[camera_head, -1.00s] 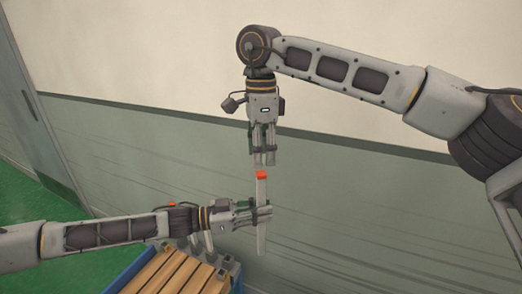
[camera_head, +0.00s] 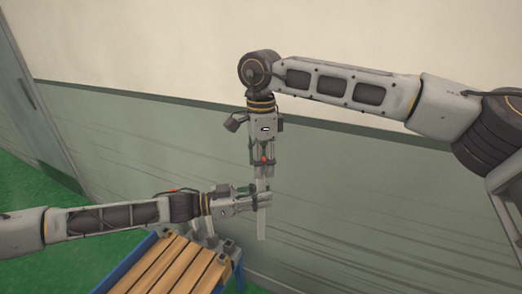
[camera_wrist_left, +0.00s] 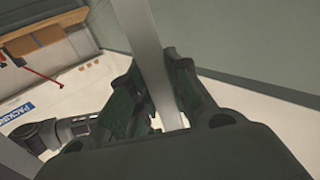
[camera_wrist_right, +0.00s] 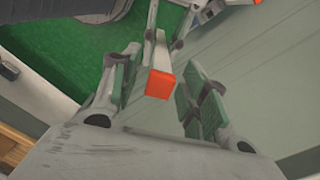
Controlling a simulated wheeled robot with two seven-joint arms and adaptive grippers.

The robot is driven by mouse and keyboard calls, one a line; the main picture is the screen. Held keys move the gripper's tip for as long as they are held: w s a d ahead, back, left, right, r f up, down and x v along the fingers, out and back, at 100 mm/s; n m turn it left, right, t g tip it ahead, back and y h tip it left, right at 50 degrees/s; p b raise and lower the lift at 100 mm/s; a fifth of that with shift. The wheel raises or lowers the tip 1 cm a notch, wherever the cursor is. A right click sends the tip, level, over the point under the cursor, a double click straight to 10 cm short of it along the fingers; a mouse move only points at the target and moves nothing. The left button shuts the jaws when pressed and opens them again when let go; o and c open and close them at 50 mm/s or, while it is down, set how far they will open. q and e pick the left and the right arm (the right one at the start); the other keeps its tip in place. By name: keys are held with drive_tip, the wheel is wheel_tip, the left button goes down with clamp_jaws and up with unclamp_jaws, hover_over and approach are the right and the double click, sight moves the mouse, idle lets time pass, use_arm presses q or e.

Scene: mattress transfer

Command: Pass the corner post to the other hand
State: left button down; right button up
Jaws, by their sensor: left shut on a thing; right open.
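The corner post (camera_head: 262,222) is a pale, narrow upright bar with an orange-red top end. My left gripper (camera_head: 264,200) is shut around its middle, and the post also shows between the fingers in the left wrist view (camera_wrist_left: 150,50). My right gripper (camera_head: 263,172) points down from above, with its fingers on either side of the post's top. In the right wrist view the orange end (camera_wrist_right: 160,84) lies between the two open, green-padded fingers (camera_wrist_right: 155,95), with gaps on both sides. The fingers partly hide the post's top in the head view.
A wooden slatted frame with a blue edge (camera_head: 180,262) stands below my left arm, with grey corner fittings. A green and cream wall (camera_head: 390,220) is behind the grippers. Green floor (camera_head: 40,210) shows at the left.

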sight(260, 182)
drive_tip(key=shift+f, duration=2.4)
clamp_jaws()
use_arm(q)
drive_tip(key=c, duration=1.3)
unclamp_jaws()
drive_tip(key=shift+o, duration=0.2)
drive_tip(key=v, duration=1.2)
